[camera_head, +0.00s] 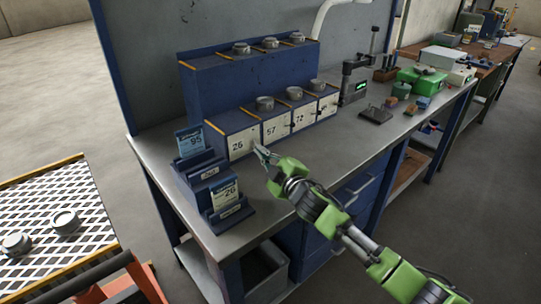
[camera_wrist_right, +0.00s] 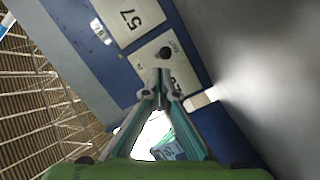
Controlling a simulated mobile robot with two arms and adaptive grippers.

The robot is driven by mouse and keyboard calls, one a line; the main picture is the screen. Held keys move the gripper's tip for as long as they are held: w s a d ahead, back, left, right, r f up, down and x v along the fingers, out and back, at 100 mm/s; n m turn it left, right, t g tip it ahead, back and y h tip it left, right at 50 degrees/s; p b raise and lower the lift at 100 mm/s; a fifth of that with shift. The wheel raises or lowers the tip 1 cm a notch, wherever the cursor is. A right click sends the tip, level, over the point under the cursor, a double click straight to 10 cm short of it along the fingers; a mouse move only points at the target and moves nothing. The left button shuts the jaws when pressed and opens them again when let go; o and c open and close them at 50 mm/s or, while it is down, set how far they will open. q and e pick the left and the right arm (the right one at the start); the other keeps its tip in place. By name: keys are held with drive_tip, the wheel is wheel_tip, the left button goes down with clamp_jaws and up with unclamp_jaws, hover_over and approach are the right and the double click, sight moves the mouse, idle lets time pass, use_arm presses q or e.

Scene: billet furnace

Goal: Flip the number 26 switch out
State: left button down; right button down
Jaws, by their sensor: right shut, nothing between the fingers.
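The white panel numbered 26 (camera_head: 240,143) is the leftmost on the front of the blue lower shelf. In the right wrist view this panel (camera_wrist_right: 180,68) carries a small dark round switch (camera_wrist_right: 165,53), and the fingers partly cover it. My right gripper (camera_head: 262,153) is in front of the panel's right part. Its fingertips (camera_wrist_right: 159,90) are shut with nothing between them, pointing at the panel just by the switch. I cannot tell whether they touch it. My left gripper is not in view.
Panel 57 (camera_head: 276,128) and further panels continue to the right, with metal cylinders (camera_head: 265,104) on the shelf above. A blue card holder (camera_head: 205,185) with cards 95 and 26 stands front left. The grey bench top (camera_head: 325,153) is clear right of the gripper.

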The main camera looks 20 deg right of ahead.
drive_tip(key=s, duration=0.3)
drive_tip(key=s+d, duration=0.1)
drive_tip(key=s, duration=0.7)
drive_tip(key=shift+d+r, duration=0.25)
drive_tip(key=shift+d, duration=0.1)
